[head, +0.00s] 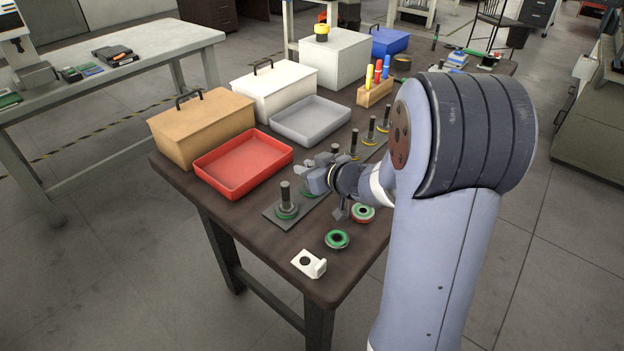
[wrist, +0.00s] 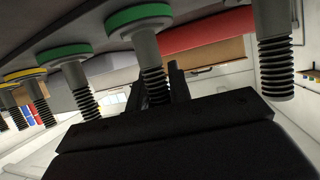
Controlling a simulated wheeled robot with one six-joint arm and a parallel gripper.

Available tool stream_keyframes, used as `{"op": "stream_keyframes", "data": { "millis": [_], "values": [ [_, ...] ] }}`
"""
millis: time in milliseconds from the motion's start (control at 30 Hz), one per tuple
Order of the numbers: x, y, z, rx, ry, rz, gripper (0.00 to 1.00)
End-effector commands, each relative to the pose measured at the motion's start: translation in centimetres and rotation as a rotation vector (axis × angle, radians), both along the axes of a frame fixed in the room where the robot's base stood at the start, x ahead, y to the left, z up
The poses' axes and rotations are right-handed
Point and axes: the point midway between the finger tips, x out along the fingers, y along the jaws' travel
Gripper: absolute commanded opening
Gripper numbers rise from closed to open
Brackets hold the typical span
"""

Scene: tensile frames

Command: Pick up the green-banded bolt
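Bolts with coloured bands stand upright in a row on dark plates on the bench. The nearest green-banded bolt (head: 286,200) is left of my gripper (head: 312,180) in the head view. In the wrist view, where the row hangs upside down, a green-banded bolt (wrist: 150,58) lies between the two dark fingers of my gripper (wrist: 158,88). The fingers look open beside its threaded shaft; contact is not clear. Another green-banded bolt (wrist: 72,75) is to its left, and a bolt (wrist: 273,50) with its band out of frame is to its right. My gripper partly hides the row in the head view.
Yellow-banded bolts (head: 371,132) continue the row farther back. A red tray (head: 243,178) and a grey tray (head: 312,138) lie behind it.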

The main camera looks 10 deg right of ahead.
Motion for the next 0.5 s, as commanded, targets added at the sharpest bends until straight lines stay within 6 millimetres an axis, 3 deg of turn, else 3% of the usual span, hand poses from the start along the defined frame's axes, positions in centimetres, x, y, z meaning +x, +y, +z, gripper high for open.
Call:
{"op": "stream_keyframes", "data": {
  "millis": [200,500],
  "values": [
    [-0.01,0.0,0.0,0.0,0.0,0.0,0.01],
    [0.0,0.0,0.06,0.0,-0.001,0.0,0.0]
  ]
}}
